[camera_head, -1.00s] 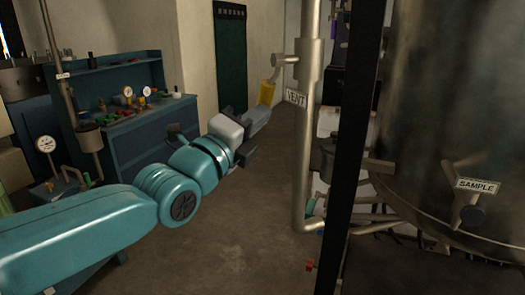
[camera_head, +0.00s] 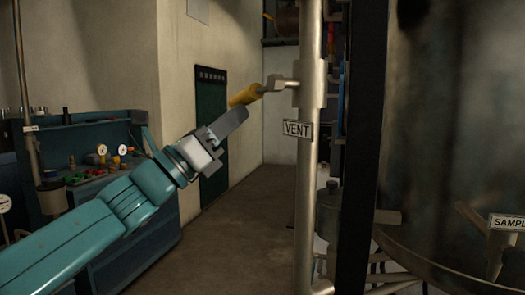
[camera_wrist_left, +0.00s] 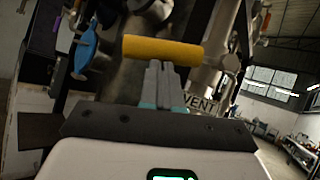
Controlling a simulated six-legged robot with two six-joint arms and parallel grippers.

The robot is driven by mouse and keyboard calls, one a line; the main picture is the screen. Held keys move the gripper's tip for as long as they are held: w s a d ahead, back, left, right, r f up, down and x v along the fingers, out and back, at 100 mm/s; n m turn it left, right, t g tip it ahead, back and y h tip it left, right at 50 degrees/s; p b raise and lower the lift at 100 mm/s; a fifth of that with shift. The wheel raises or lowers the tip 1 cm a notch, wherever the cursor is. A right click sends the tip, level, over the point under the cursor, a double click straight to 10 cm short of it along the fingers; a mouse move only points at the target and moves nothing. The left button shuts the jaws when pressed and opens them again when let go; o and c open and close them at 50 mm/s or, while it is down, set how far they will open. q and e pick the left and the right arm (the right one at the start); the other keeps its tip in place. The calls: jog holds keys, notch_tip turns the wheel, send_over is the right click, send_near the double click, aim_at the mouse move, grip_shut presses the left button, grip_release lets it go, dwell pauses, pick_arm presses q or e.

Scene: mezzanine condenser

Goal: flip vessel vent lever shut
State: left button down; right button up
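The vent lever has a yellow handle (camera_head: 245,96) and sticks out left, dipping slightly, from a grey valve stub on a vertical pipe (camera_head: 314,190). A VENT plate (camera_head: 297,129) is on the pipe just below. My left gripper (camera_head: 238,113) is just under the handle's free end, its grey fingers pressed together. In the left wrist view the yellow handle (camera_wrist_left: 163,50) lies crosswise at the tips of my left gripper (camera_wrist_left: 164,66), not between them. The two look touching or very nearly so. My right gripper is not in view.
A dark upright post (camera_head: 361,150) and a large metal vessel (camera_head: 450,130) with a SAMPLE plate (camera_head: 507,222) stand right of the pipe. A blue workbench (camera_head: 110,180) with gauges is at left. Floor between bench and pipe is clear.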

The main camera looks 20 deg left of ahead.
pick_arm(q)
jog(key=shift+w+a+r+m+g+h+p, duration=0.1)
jog(key=shift+r+m+g+h+p, duration=0.1)
jog(key=shift+r+m+g+h, duration=0.3)
jog(key=shift+w+a+r+m+g+h+p, duration=0.1)
jog(key=shift+r+m+g+h+p, duration=0.1)
jog(key=shift+r+m+h, duration=0.35)
jog(key=shift+a+r, duration=0.2)
jog(key=shift+r, duration=0.05)
jog(key=s+a+f+b, duration=0.5)
jog(key=a+f+b, duration=0.1)
jog(key=f, duration=0.4)
jog(key=shift+s+a+b, duration=0.25)
jog(key=shift+s+b, duration=0.15)
jog(key=shift+b, duration=0.5)
jog(key=shift+f+y, duration=0.15)
jog(key=shift+y, duration=0.1)
